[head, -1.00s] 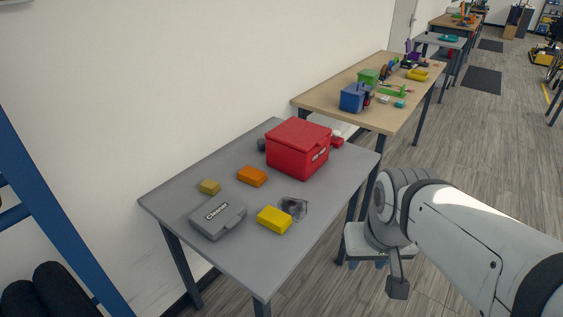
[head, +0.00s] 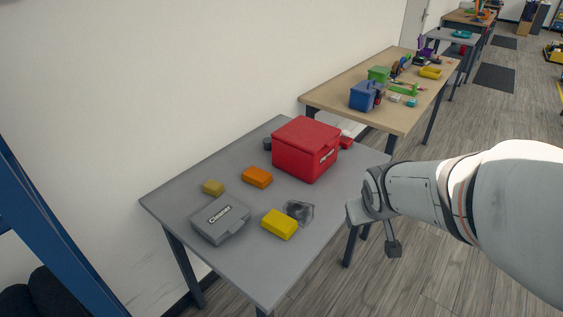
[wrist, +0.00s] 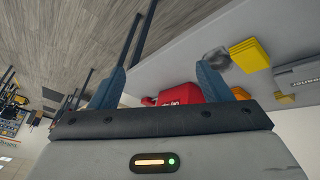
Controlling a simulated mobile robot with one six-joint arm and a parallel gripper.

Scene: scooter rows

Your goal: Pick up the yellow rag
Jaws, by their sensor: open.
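The yellow rag (head: 279,224) lies as a thick folded block on the near right part of the grey table (head: 262,275). It also shows in the wrist view (wrist: 250,55), at upper right, with folded layers visible. A crumpled grey, see-through item (head: 299,211) lies right behind it. My gripper (wrist: 160,85) is open and empty, its two blue-grey fingers spread in the wrist view. In the head view my arm's end is right of the table edge, apart from the rag; the fingers are hard to make out there.
A grey case (head: 220,219) lies left of the rag. A mustard block (head: 213,187) and an orange block (head: 257,177) lie behind. A large red box (head: 306,148) stands at the back right. A wooden table (head: 345,95) with several items stands beyond.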

